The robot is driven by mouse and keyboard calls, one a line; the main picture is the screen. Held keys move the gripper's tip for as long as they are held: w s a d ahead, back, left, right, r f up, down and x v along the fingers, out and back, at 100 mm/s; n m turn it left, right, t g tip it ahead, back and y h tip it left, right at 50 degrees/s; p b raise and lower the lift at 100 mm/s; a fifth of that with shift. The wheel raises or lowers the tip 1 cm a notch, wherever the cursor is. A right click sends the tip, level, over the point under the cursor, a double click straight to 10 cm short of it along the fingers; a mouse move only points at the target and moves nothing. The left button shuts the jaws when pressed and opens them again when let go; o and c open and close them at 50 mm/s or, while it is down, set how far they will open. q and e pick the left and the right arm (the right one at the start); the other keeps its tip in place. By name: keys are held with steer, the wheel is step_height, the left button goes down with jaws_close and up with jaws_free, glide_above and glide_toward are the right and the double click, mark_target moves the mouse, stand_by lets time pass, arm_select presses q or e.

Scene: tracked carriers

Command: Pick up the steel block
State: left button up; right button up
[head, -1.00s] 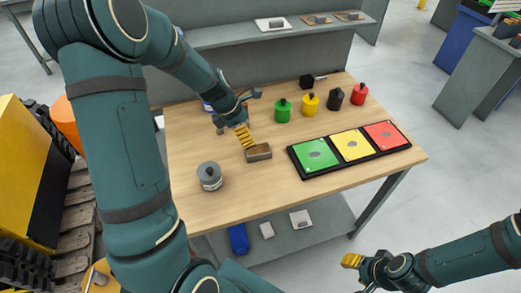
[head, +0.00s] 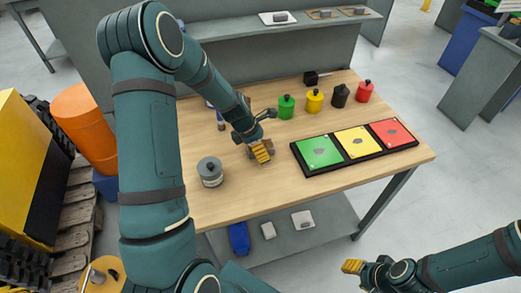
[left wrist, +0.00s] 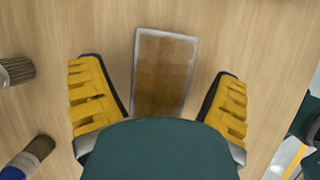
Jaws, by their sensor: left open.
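The steel block (left wrist: 163,75) lies on the wooden table, a rectangular piece with a shiny top that reflects the brown wood. In the left wrist view it lies between the two yellow fingers of my left gripper (left wrist: 158,78), with gaps on both sides. In the head view the left gripper (head: 261,153) points down over the block and hides most of it; a small part of the block (head: 268,145) shows behind the fingers. My left gripper is open and empty. My right gripper (head: 352,267) is off the table at the lower right; its opening cannot be made out.
A grey canister (head: 210,172) stands left of the block. Green (head: 286,106), yellow (head: 314,100), black (head: 340,96) and red (head: 364,91) canisters stand behind. A black tray (head: 357,160) with green, yellow and red panels lies to the right. The front tabletop is clear.

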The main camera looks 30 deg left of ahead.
arm_select(q)
steer(key=shift+c, duration=0.3)
steer(key=c, duration=1.3)
steer(key=shift+r, duration=0.1)
steer(key=shift+r, duration=0.1)
